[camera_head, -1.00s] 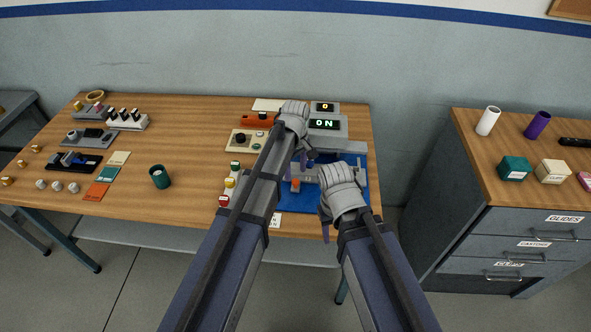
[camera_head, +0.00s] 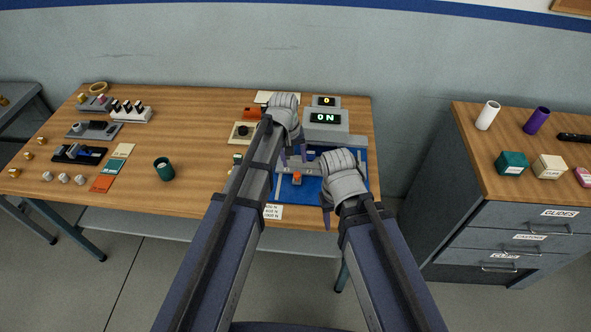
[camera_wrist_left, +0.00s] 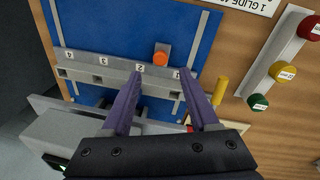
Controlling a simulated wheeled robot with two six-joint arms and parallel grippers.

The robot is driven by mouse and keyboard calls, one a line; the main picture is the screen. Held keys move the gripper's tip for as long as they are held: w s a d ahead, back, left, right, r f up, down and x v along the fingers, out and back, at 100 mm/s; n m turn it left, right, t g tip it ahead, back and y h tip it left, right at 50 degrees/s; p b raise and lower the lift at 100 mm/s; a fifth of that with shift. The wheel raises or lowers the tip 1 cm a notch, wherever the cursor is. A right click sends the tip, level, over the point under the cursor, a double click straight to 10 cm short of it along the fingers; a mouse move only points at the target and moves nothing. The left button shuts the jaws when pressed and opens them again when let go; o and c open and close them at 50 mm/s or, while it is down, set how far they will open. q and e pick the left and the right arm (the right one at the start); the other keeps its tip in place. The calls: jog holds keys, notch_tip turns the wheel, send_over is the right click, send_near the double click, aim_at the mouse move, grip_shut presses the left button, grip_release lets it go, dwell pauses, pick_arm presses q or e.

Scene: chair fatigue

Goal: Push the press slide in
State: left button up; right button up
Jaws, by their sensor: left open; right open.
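The press (camera_head: 327,139) is a grey machine on a blue base at the table's right end, its display reading 0 N. A grey crossbar with numbered slots (camera_wrist_left: 97,72) spans the blue base in the left wrist view. An orange-topped grey piece (camera_wrist_left: 161,58) sits beside the bar near slot 2; it also shows in the head view (camera_head: 297,177). I cannot tell for sure which part is the slide. My left gripper (camera_wrist_left: 160,82) is open and empty, its purple fingers over the bar. My right gripper (camera_head: 326,205) is open at the base's right side.
A green cup (camera_head: 164,169) and several small fixtures are on the left of the table. A drawer cabinet (camera_head: 500,220) stands across a gap at right.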

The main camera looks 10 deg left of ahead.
aim_at(297, 174)
pick_arm(q)
jog(key=m, duration=0.4)
jog(key=s+a+m+t+h, duration=0.1)
jog(key=m, duration=0.3)
jog(key=m+t+h+b, duration=0.1)
jog(key=m, duration=0.2)
jog(key=shift+s+a+m, duration=0.35)
jog(key=shift+m, duration=0.05)
jog(key=b+x, duration=0.7)
jog(key=x, duration=0.1)
jog(key=shift+r, duration=0.1)
grip_shut()
dwell(0.8)
